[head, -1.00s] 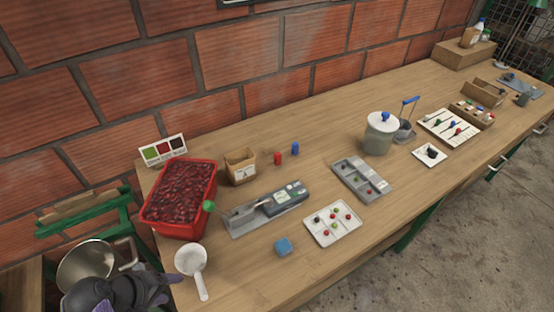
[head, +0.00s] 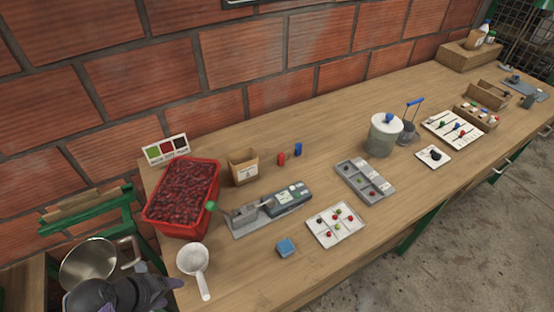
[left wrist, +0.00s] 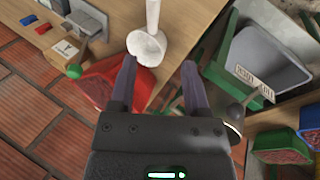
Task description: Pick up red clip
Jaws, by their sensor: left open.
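The red clip (head: 281,159) is a small upright red piece on the table, right of the small cardboard box and beside a similar blue piece (head: 298,149). In the left wrist view a small red piece (left wrist: 42,28) shows at the upper left near the box. My left gripper (head: 168,283) is low at the left, off the table's front left corner, far from the red clip. In the left wrist view its two fingers (left wrist: 160,69) are apart with nothing between them. My right gripper is not in view.
The table (head: 330,125) behind and right of the clip is clear. A brick wall runs behind.

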